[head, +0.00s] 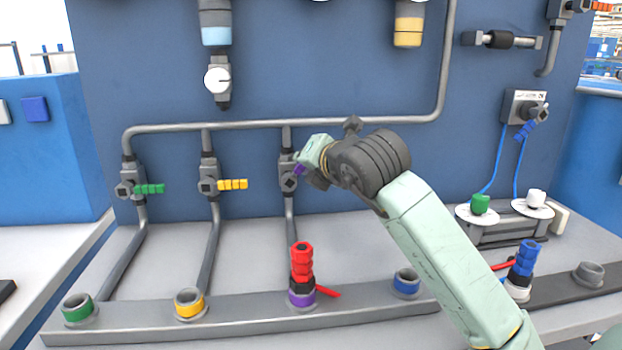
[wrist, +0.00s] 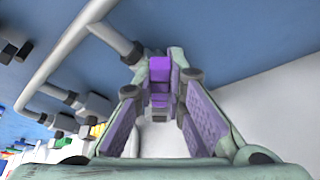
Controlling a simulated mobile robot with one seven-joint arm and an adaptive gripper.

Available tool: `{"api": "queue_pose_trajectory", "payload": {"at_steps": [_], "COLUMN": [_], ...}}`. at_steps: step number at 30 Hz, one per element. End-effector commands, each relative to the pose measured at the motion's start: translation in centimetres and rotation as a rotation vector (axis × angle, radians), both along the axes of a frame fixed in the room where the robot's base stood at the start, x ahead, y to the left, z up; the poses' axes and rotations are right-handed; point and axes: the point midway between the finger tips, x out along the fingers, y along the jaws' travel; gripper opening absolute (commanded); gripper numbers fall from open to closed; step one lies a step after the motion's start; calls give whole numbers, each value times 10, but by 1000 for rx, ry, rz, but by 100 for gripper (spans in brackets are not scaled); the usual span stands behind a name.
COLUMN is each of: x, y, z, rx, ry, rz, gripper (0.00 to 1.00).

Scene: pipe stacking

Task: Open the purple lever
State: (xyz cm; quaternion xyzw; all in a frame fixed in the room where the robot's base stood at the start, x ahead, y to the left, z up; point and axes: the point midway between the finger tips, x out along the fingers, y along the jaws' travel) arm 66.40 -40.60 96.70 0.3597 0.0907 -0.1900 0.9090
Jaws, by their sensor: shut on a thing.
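The purple lever (wrist: 160,68) shows in the wrist view between my gripper's two purple-padded fingers, near their tips. My gripper (head: 306,170) is shut on it at the third valve (head: 288,172) from the left on the blue wall. In the head view only a small bit of the purple lever (head: 299,170) shows; my gripper and wrist hide the rest. Its valve joins a grey vertical pipe that drops from the long horizontal pipe.
A green lever (head: 150,189) and a yellow lever (head: 232,184) stick out rightward from the valves to the left. Below, a purple-ringed socket (head: 302,298) holds a red stacked piece (head: 301,262). The blue-ringed socket (head: 406,283) beside it is empty. The horizontal pipe (head: 240,124) runs just above my gripper.

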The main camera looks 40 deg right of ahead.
Motion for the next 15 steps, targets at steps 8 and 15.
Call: {"api": "queue_pose_trajectory", "payload": {"at_steps": [8,15], "x": [8,13], "y": [12,20], "z": [5,9], "rx": [-228,-398], "ry": [130,234], "rz": [0,0], "gripper": [0,0]}}
